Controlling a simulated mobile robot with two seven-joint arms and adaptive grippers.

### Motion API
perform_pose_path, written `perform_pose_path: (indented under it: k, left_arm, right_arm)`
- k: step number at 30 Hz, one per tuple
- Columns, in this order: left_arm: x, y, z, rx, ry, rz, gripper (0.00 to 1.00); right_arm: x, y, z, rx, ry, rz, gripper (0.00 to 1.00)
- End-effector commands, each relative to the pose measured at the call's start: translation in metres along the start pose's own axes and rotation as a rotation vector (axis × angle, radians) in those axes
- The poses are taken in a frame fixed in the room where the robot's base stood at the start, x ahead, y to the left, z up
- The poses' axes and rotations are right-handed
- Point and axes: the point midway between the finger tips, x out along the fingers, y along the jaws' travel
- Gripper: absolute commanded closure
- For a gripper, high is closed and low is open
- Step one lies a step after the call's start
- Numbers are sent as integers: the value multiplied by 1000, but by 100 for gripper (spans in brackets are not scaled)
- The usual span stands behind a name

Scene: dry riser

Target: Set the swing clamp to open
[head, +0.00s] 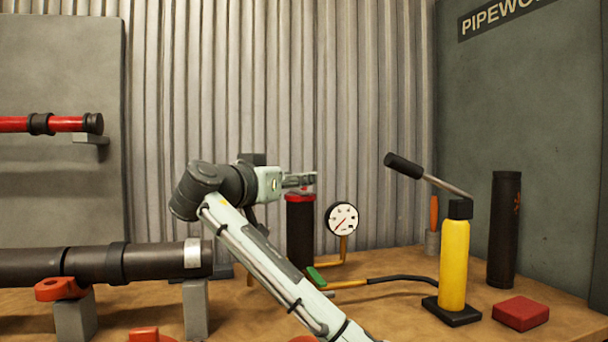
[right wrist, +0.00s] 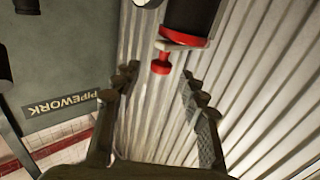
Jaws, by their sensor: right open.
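I cannot tell for certain which part is the swing clamp. A black upright cylinder with a red top (head: 300,235) stands on the bench near the middle of the head view. In the right wrist view a dark cylinder with a red rim (right wrist: 190,22) and a red knob (right wrist: 161,62) shows at the top. My right gripper (head: 300,180) is just above the red top in the head view; whether they touch is unclear. Its fingers (right wrist: 158,85) are apart, with the red knob beyond the gap between them. My left gripper is out of view.
A dark pipe (head: 75,265) lies on grey supports at the left, with a red-orange bracket (head: 62,289). A gauge (head: 341,219), a yellow pump (head: 454,265) with a raised black-handled lever, a red block (head: 521,313) and a black cylinder (head: 504,230) stand to the right. Corrugated wall is behind.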

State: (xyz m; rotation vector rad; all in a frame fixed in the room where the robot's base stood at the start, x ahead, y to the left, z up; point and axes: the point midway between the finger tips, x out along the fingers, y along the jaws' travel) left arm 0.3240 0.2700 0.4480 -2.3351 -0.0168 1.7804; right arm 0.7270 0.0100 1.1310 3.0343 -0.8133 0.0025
Motion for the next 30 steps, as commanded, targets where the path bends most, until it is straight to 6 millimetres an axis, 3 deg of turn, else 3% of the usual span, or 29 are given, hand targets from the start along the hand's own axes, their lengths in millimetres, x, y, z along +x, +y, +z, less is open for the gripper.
perform_pose_path:
  k: [7,18,28,30]
  left_arm:
    - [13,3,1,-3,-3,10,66]
    - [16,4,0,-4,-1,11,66]
    - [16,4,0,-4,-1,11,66]
    - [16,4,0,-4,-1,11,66]
  right_arm:
    - [34,0,0,-2,0,2,57]
    - [40,0,1,0,-1,0,57]
    - [40,0,1,0,-1,0,98]
    - [40,0,1,0,-1,0,100]
